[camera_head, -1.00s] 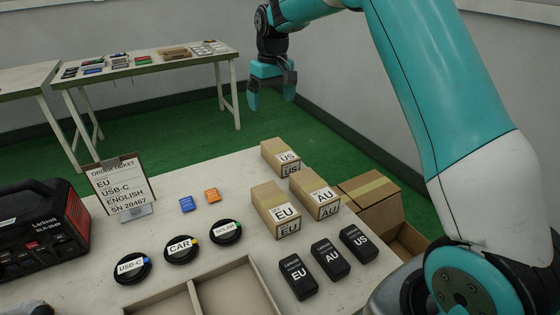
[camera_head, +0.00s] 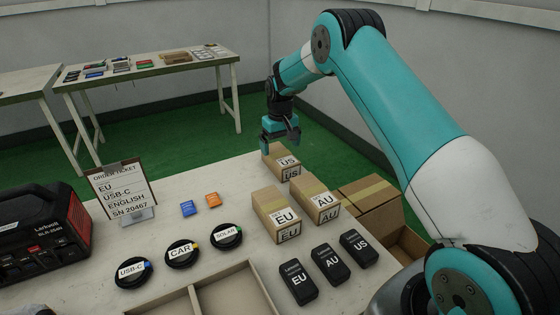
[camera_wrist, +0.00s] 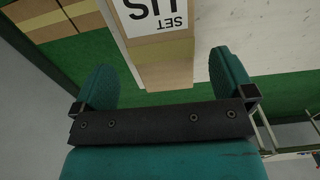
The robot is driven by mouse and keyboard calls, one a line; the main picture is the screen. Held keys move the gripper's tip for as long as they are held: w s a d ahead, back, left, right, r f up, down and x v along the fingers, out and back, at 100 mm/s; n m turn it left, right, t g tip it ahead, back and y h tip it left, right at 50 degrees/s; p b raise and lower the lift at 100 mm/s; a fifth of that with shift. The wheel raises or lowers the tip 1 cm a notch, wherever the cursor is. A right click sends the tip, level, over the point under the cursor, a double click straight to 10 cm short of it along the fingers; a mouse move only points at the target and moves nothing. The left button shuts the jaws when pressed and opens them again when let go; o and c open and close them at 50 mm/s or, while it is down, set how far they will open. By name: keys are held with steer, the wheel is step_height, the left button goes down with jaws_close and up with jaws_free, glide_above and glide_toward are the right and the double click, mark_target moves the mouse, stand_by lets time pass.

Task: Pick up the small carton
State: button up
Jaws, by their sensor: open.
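Three small brown cartons stand on the table, labelled US (camera_head: 286,173), EU (camera_head: 270,208) and AU (camera_head: 314,198). The US carton is at the table's far edge and looks the smallest. My gripper (camera_head: 281,142) is open and points down just over the US carton, overlapping its top in the head view. In the wrist view, the US carton (camera_wrist: 165,72) shows with its label upside down. Its near end lies between the two teal fingers of my gripper (camera_wrist: 163,75), with a gap on either side. Contact cannot be told.
The EU and AU cartons stand close in front of the US carton. Three black adapters (camera_head: 330,263) lie nearer. A large brown box (camera_head: 372,196) is at the right. An order ticket (camera_head: 122,191), cables (camera_head: 182,253) and a power station (camera_head: 38,230) are at left.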

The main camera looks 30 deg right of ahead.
mark_target(280, 154)
step_height(280, 154, down, 5)
steer(key=shift+s+a+p, duration=0.1)
steer(key=shift+s+p, duration=0.05)
steer(key=shift+p, duration=0.3)
steer(key=c, duration=1.2)
steer(key=shift+o, duration=0.2)
steer(key=shift+r, duration=0.1)
